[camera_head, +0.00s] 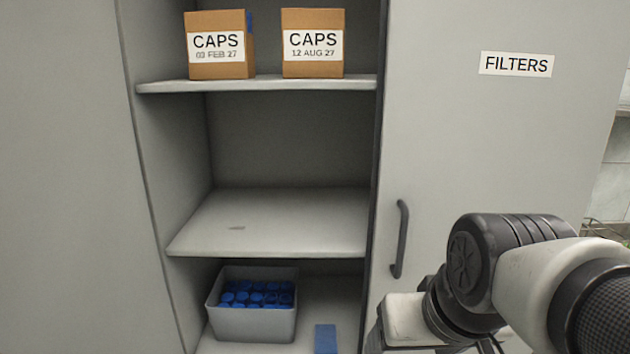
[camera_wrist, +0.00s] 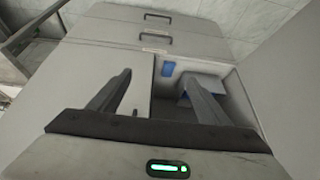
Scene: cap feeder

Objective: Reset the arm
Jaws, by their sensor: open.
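My arm (camera_head: 510,270) reaches in from the lower right in the head view, in front of the door marked FILTERS. The gripper's fingers are out of that view. In the wrist view my gripper (camera_wrist: 160,90) is open, its two dark fingers apart with nothing between them. Beyond it are grey cabinet fronts and an open compartment with a grey bin (camera_wrist: 200,82) and a blue piece (camera_wrist: 168,69), partly hidden by the right finger.
The open cabinet has two CAPS boxes (camera_head: 216,68) (camera_head: 313,67) on its top shelf. The middle shelf (camera_head: 275,225) is bare but for a small mark. A grey bin of blue caps (camera_head: 255,322) and a blue block (camera_head: 325,338) are below. The FILTERS door (camera_head: 480,140) has a dark handle (camera_head: 400,240).

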